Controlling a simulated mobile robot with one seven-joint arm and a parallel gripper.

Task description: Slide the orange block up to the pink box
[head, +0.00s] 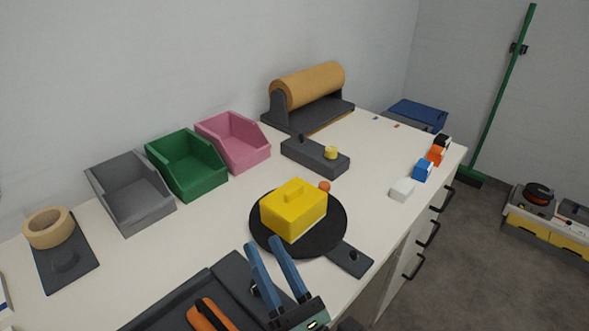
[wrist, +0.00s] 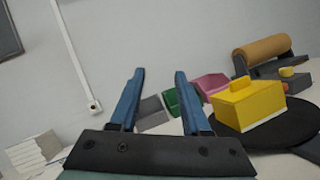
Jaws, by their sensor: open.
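The orange block (head: 435,156) sits near the right edge of the table in the head view, in a row between a black block and a blue block. The pink box (head: 240,150) is an open bin near the wall, to the right of the green bin; it also shows in the wrist view (wrist: 212,88). My gripper (head: 264,243) is open and empty, with two blue fingers above the front part of the table. It is far from the orange block and in front of the pink box. The orange block cannot be made out in the wrist view.
A yellow lidded box (head: 292,208) stands on a round black plate (head: 262,240) beside my gripper. A dark device (head: 310,158) with a yellow knob and a paper roll (head: 308,86) stand right of the pink box. A white block (head: 402,190) is near the right edge.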

